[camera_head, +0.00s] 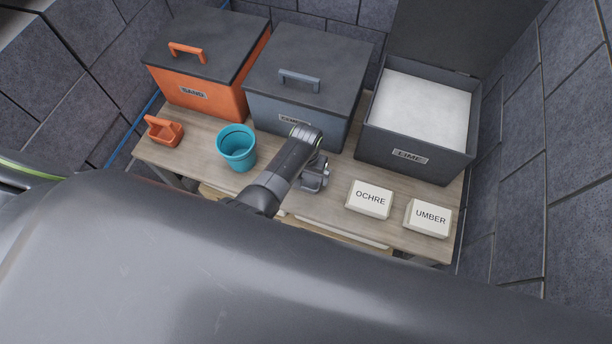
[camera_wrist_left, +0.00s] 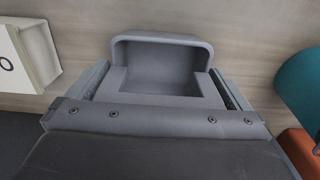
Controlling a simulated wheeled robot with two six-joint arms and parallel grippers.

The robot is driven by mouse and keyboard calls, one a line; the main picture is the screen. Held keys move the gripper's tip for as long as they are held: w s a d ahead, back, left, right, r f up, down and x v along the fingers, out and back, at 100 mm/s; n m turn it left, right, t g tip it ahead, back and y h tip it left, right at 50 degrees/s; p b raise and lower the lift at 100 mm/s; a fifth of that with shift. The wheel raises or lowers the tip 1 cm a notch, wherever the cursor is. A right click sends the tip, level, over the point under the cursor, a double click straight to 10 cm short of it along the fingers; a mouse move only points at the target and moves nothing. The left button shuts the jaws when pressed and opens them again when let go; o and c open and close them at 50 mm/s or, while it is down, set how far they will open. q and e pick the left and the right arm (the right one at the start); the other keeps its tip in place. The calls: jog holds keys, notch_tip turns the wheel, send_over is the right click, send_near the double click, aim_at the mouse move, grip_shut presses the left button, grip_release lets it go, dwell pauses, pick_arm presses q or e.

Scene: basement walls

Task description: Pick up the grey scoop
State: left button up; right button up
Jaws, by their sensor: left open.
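The grey scoop (camera_head: 318,168) is on the wooden table in front of the grey bin, partly hidden by my left arm in the head view. My left gripper (camera_head: 312,182) is right over the scoop. Its two fingers stand open, one on each side of the scoop, in the wrist view (camera_wrist_left: 160,88). I cannot tell whether they touch it. My right gripper is not in view.
The table (camera_head: 200,137) also holds a teal bucket (camera_head: 236,148), an orange scoop (camera_head: 164,131), an OCHRE box (camera_head: 369,199) and an UMBER box (camera_head: 427,218). Behind stand the lidded orange SAND bin (camera_head: 207,99), a lidded grey bin (camera_head: 300,95) and the open LIME bin (camera_head: 412,150).

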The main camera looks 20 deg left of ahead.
pick_arm(q)
jog(key=c, duration=0.8)
